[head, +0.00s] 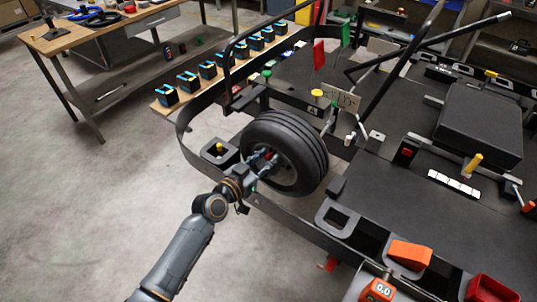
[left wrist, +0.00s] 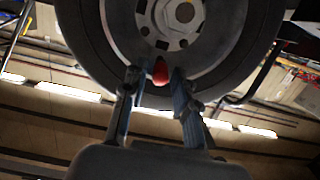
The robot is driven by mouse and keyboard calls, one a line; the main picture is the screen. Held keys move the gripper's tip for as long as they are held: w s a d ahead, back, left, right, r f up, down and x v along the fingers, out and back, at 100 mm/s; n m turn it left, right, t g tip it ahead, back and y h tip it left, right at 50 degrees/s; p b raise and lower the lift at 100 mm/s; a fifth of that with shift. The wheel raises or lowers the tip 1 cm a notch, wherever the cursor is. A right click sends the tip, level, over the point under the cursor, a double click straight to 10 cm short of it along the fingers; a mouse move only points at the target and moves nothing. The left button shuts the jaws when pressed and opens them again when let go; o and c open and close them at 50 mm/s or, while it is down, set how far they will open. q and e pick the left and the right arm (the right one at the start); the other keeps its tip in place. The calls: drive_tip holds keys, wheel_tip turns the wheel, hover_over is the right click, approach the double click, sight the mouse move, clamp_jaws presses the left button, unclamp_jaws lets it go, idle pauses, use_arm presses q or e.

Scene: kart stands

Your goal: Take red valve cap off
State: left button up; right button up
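The red valve cap (left wrist: 160,71) sits on the lower part of the wheel rim in the left wrist view. The black tire (head: 300,135) with its grey hub is mounted on the side of the kart in the head view. My left gripper (head: 265,160) reaches in front of the wheel. In the left wrist view its two fingers (left wrist: 157,78) stand apart on either side of the cap, with gaps visible between cap and fingers. The cap is small and partly hidden by the fingers in the head view. My right gripper is not in view.
The kart's black side bumper (head: 290,213) runs below the wheel. An orange device reading 0.0 (head: 378,290), an orange block (head: 410,254) and a red tray (head: 492,289) are at lower right. A workbench (head: 95,32) stands at upper left. Floor at left is clear.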

sight(267, 157)
use_arm(q)
drive_tip(key=shift+x, duration=0.85)
clamp_jaws()
drive_tip(key=shift+s+a, duration=0.1)
drive_tip(key=shift+s, duration=0.05)
drive_tip(key=shift+p+v, duration=0.95)
drive_tip(key=shift+v, duration=1.7)
drive_tip(key=shift+s+r, duration=0.15)
drive_tip(key=shift+r, duration=0.1)
